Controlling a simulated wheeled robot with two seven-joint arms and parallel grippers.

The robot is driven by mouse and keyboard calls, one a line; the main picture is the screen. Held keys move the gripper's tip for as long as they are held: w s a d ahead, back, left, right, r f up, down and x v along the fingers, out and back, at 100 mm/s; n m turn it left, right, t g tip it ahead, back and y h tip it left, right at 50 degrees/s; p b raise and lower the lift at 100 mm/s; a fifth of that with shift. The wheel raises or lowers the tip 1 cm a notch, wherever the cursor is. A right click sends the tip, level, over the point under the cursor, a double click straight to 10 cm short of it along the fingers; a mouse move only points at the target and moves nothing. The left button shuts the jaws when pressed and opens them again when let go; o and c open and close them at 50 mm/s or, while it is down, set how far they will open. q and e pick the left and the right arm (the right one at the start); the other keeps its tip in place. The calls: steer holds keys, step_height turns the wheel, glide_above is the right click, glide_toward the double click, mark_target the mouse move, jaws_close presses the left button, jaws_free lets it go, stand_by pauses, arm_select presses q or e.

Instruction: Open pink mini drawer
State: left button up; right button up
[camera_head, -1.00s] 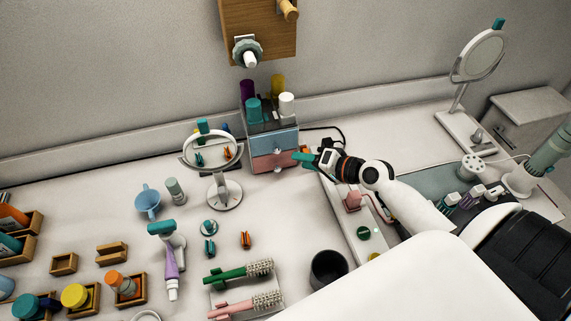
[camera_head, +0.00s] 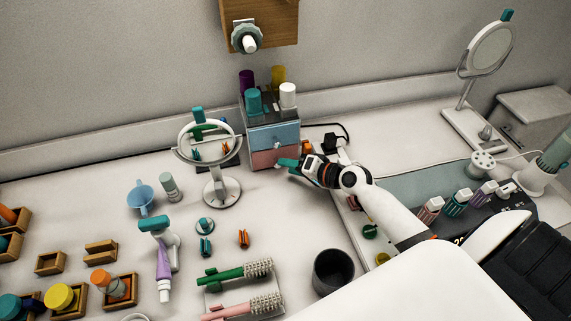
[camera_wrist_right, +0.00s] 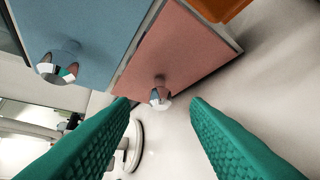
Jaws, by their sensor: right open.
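The pink mini drawer (camera_head: 270,158) is the lower drawer of a small grey cabinet, below a blue drawer (camera_head: 274,136). Its front looks closed. In the right wrist view the pink drawer front (camera_wrist_right: 180,50) has a faceted metallic knob (camera_wrist_right: 160,95), and the blue drawer front (camera_wrist_right: 85,30) has a similar knob. My right gripper (camera_head: 284,164) is at the cabinet's front right. Its green fingers (camera_wrist_right: 165,125) are open, with the pink drawer's knob between and just ahead of the tips, not gripped. My left gripper is not in view.
A round mirror (camera_head: 221,190) stands left of the cabinet. Several cups and bottles, including a white one (camera_head: 288,95), stand on the cabinet top. The counter in front of the drawer is mostly clear.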

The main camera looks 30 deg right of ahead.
steer(key=shift+x, duration=1.25)
jaws_close()
steer(key=shift+s, duration=0.1)
